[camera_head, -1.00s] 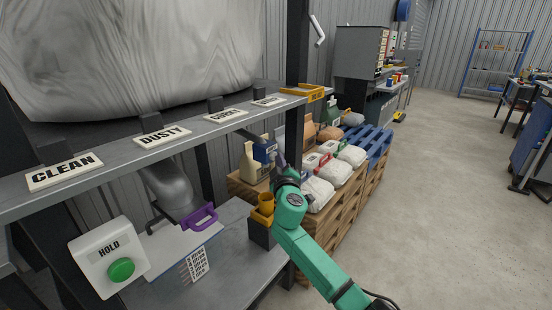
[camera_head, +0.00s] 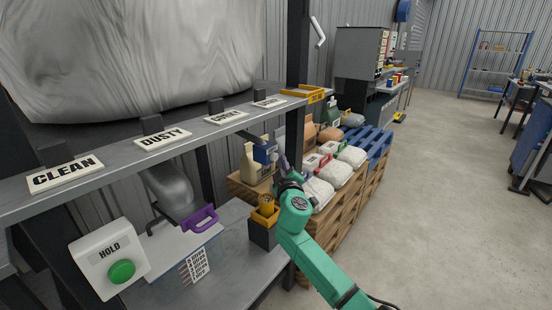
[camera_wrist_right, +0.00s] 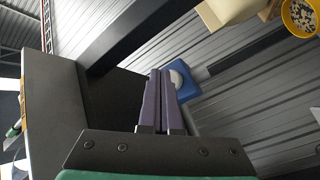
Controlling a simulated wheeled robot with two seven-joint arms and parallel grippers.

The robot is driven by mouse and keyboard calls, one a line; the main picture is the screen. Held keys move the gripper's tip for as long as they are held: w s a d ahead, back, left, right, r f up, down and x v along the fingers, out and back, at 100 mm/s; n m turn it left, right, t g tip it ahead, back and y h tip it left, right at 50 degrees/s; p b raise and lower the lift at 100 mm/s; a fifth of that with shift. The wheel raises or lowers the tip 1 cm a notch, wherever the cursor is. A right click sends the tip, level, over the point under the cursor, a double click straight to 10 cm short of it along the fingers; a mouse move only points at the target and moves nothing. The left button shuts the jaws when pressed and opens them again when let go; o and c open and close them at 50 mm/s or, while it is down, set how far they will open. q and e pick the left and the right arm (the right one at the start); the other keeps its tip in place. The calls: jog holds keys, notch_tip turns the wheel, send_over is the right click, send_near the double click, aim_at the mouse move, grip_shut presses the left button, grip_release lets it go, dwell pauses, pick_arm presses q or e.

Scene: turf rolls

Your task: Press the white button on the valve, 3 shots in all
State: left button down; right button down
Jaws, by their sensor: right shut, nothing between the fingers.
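The valve is a blue block (camera_head: 265,151) beside a beige container, under the shelf in the head view. In the right wrist view the blue block (camera_wrist_right: 189,86) carries a round white button (camera_wrist_right: 177,77). My right gripper (camera_wrist_right: 160,73) is shut and empty, its purple fingertips right beside the button in that view; I cannot tell whether they touch it. In the head view my right gripper (camera_head: 283,163) is just right of the blue block. My left gripper is not in view.
A shelf edge with labels such as CLEAN (camera_head: 65,173) runs above the work space. A HOLD box with a green button (camera_head: 121,271) and a purple handle (camera_head: 206,219) are at left. Bags (camera_head: 318,193) lie on pallets right of my arm. The floor (camera_head: 440,200) is clear.

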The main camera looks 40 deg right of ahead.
jog(key=shift+s+d, duration=0.1)
jog(key=shift+s, duration=0.15)
jog(key=s, duration=0.1)
jog(key=s+d, duration=0.1)
jog(key=s, duration=0.2)
jog(key=shift+s+d+p, duration=0.25)
jog(key=shift+s+p, duration=0.15)
dwell(0.4)
